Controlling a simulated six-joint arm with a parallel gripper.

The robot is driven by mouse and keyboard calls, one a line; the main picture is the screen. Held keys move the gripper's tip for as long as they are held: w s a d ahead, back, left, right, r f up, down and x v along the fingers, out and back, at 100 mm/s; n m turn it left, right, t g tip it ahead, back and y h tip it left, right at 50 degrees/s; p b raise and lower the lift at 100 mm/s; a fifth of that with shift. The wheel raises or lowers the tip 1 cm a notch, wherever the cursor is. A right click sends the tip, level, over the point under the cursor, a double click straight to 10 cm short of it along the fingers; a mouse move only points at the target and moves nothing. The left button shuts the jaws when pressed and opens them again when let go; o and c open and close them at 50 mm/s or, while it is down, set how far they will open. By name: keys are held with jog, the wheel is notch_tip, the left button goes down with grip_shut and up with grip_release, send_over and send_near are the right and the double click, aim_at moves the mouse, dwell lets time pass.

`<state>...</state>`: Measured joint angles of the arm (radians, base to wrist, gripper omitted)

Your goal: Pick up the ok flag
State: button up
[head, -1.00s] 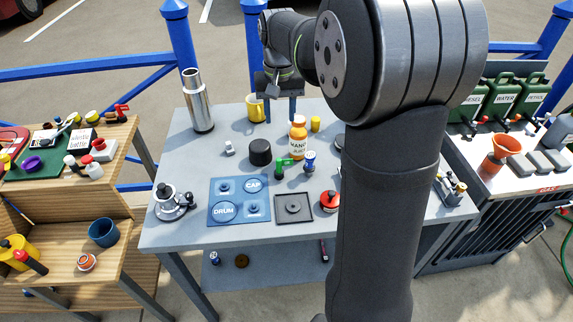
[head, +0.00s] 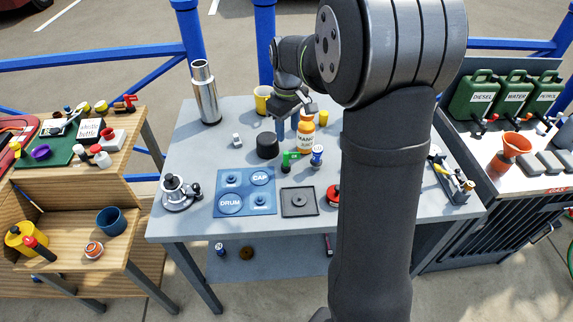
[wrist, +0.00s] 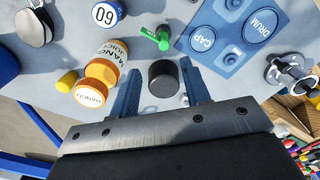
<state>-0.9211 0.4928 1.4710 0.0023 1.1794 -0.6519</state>
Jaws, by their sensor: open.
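The ok flag is most likely the small green piece (head: 290,157) standing on the grey table, right of the black cylinder. It also shows in the wrist view (wrist: 155,38), beyond my fingertips; its lettering is too small to read. My gripper (head: 288,132) is open and empty, above the table behind the flag. In the wrist view its two blue fingers (wrist: 160,66) are apart, with the black cylinder (wrist: 163,78) seen between them.
The orange juice bottle (head: 306,137) stands close to my gripper. A blue-white numbered piece (head: 317,155) stands right of the flag. The blue CAP and DRUM board (head: 233,205) and a dark square tray (head: 299,201) lie in front. A steel flask (head: 205,92) stands back left.

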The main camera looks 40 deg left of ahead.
aim_at(286, 152)
notch_tip(286, 152, down, 5)
jog(key=shift+r, duration=0.15)
jog(key=shift+s+f, duration=0.15)
jog(key=shift+f, duration=1.2)
jog(key=shift+s+f, duration=0.1)
jog(key=shift+f, duration=1.2)
grip_shut()
